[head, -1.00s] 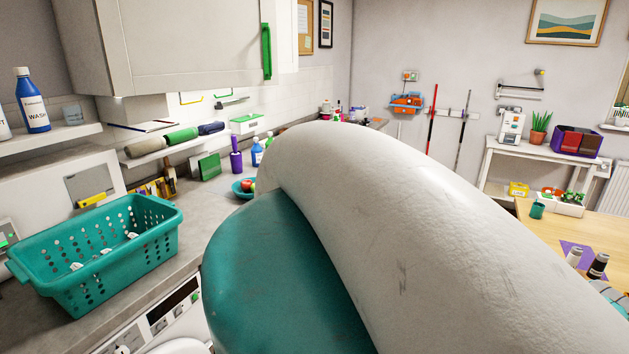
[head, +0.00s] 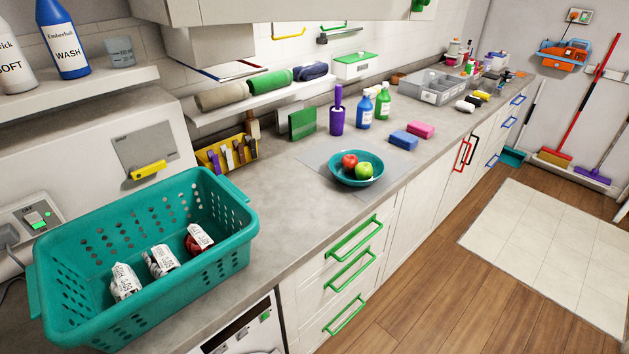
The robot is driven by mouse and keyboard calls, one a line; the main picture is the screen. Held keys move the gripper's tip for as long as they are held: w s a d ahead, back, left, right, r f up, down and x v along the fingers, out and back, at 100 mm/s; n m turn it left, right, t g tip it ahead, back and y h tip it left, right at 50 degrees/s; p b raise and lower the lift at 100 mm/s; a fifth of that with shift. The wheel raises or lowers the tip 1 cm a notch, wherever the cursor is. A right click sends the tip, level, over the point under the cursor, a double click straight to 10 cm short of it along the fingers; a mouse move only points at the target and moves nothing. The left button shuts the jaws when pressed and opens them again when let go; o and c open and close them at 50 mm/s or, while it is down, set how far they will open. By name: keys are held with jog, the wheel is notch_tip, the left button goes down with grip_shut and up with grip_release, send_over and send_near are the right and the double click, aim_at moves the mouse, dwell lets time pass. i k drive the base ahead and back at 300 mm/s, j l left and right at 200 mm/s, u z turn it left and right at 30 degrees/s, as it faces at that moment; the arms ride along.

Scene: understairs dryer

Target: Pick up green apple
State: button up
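The green apple (head: 364,171) lies in a teal bowl (head: 343,180) on the grey worktop, in the middle of the head view. A red apple (head: 349,161) lies beside it on the left in the same bowl. The bowl stands on a paler grey square near the worktop's front edge. The green apple is in plain sight above the bowl's rim. My gripper is not in this view.
A teal basket (head: 150,265) with several labelled items stands at the front left. Behind the bowl are a purple bottle-like holder (head: 337,118), blue and green bottles, and blue and pink sponges (head: 420,130). Worktop between basket and bowl is clear.

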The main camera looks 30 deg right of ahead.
aim_at(364, 171)
jog(key=j+z, duration=0.1)
jog(key=z, duration=0.6)
